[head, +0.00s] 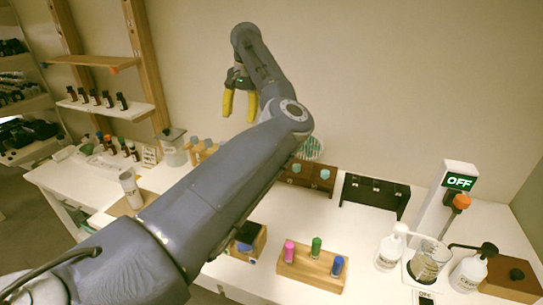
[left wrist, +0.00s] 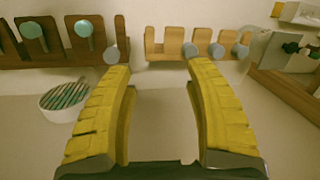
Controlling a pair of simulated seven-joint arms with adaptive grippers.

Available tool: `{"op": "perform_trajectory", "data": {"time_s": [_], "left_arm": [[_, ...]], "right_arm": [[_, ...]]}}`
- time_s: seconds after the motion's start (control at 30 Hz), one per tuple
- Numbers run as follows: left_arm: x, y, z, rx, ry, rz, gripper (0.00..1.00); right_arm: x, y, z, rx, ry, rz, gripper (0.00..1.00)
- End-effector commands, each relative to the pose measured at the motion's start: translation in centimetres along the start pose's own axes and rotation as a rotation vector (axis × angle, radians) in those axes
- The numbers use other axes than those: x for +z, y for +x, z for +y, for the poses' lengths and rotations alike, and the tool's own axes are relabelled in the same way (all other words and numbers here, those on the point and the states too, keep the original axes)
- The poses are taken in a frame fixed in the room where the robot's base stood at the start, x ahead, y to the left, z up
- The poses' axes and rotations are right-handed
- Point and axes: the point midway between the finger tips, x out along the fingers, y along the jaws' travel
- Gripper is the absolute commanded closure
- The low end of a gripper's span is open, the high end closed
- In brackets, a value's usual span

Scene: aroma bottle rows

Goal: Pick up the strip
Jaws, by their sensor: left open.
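Several thin green-and-white strips (left wrist: 68,95) lie in a round white dish (left wrist: 50,112) at the left of the left wrist view. In the head view the strips (head: 311,145) show just beyond my left arm, whose link hides part of the dish. My left gripper (head: 240,114) has yellow fingers, is open and empty, and points down, high over the back of the table. In the left wrist view its fingers (left wrist: 160,70) stand wide apart with the dish outside them, to the left. My right gripper is not in view.
A brown rack (head: 306,175) with teal-topped items and a black rack (head: 374,193) stand at the back. A wooden block (head: 308,268) with pink, green and blue vials is in front. White bottles (head: 390,252) and a beaker (head: 428,262) stand right, beside an "OFF" display (head: 459,182).

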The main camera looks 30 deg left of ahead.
Motion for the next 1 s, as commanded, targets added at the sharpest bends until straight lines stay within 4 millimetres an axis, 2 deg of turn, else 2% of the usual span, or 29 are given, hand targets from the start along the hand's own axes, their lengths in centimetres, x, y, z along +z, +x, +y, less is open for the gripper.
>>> {"op": "perform_trajectory", "data": {"time_s": [0.03,0.1,0.2,0.3,0.43,0.8,1.0], "left_arm": [[-0.1,-1.4,1.9,0.043,-0.011,0.016,0.46],[-0.1,-2.7,3.8,0.089,-0.027,0.029,0.46],[-0.1,-3.9,5.7,0.132,-0.042,0.040,0.46],[-0.1,-4.0,6.5,0.150,-0.049,0.043,0.46],[-0.2,-2.4,7.0,0.155,-0.050,0.042,0.46],[-0.5,4.2,7.8,0.152,-0.049,0.043,0.46],[-0.7,6.6,8.2,0.152,-0.049,0.043,0.46]], "right_arm": [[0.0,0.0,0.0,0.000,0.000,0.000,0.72],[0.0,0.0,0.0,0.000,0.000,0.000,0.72],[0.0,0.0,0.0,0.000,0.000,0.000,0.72],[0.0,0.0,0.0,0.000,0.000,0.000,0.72],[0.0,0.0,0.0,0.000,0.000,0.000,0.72],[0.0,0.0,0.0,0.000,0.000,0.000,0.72],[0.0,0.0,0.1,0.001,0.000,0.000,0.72]]}}
